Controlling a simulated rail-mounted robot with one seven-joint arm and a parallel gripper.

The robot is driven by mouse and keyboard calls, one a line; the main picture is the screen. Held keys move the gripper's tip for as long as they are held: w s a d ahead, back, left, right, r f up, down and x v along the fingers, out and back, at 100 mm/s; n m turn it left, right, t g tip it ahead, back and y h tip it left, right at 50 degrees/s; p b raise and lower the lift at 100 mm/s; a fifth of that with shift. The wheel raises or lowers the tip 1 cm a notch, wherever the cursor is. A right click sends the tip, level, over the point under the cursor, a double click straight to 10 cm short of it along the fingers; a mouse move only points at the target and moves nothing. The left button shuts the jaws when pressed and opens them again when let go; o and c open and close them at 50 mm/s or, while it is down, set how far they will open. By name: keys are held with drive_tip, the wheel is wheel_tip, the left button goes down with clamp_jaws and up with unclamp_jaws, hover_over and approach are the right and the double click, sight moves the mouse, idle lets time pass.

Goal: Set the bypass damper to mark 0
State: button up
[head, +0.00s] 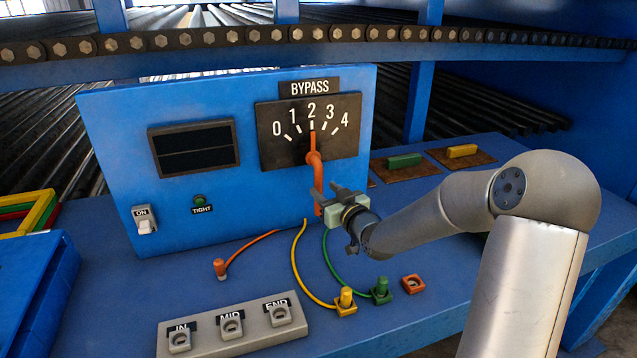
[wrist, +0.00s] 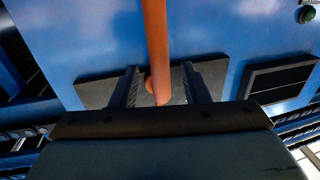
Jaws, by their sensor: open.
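The bypass damper's dial (head: 345,145) is a dark plate on a blue panel, numbered 0 to 4 under a BYPASS label. Its orange pointer stands upright at mark 2. The orange lever (head: 318,180) hangs below the pivot and also shows in the wrist view (wrist: 155,40). My gripper (head: 326,198) is at the lever's lower part. In the wrist view, my open gripper (wrist: 160,82) has one finger on each side of the lever, with gaps showing. The lever's lowest end is partly hidden by my gripper in the head view.
The panel also has a dark display (head: 193,147), an ON switch (head: 145,220) and a TIGHT lamp (head: 199,200). Below lie cabled plugs, including a yellow one (head: 345,300), and a grey socket block (head: 200,348). Green (head: 403,160) and yellow (head: 461,151) blocks lie right.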

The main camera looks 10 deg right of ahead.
sight(322, 187)
drive_tip(key=shift+x, duration=2.2)
clamp_jaws()
drive_tip(key=shift+d+f, duration=0.1)
drive_tip(key=shift+d, duration=0.05)
drive_tip(key=shift+w+d+r+n+g+h+b, duration=0.1)
drive_tip(key=shift+d+r+n+g+h+b, duration=0.15)
drive_tip(key=shift+d+n+b, duration=0.75)
drive_tip(key=shift+w+d+r+n+g+h+b, duration=0.1)
drive_tip(key=shift+d+r+n+g+h+b, duration=0.15)
drive_tip(key=shift+n+b, duration=1.45)
drive_tip(key=shift+d+r+n+g+h+b, duration=0.1)
drive_tip(key=shift+d+r+n+b, duration=0.35)
drive_tip(key=shift+n+b, duration=0.85)
drive_tip(key=shift+d, duration=0.15)
